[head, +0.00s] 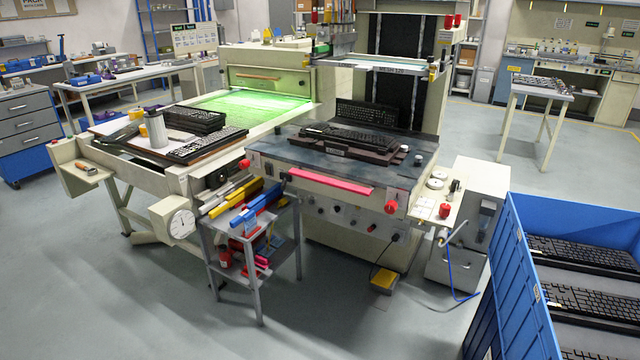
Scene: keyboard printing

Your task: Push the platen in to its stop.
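The platen (390,160) is a dark flat slab on the front of the cream printing machine, in the middle of the head view. It extends forward of the machine's upright frame. A black keyboard (345,135) lies on a dark raised jig on it, and another black keyboard (366,115) stands tilted behind. A pink-red bar (330,187) runs along the machine's front edge, with a red knob (391,207) near its right end. Whether the platen touches its stop cannot be seen. Neither of my grippers is in view.
A blue crate (513,270) with several keyboards is at the right.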

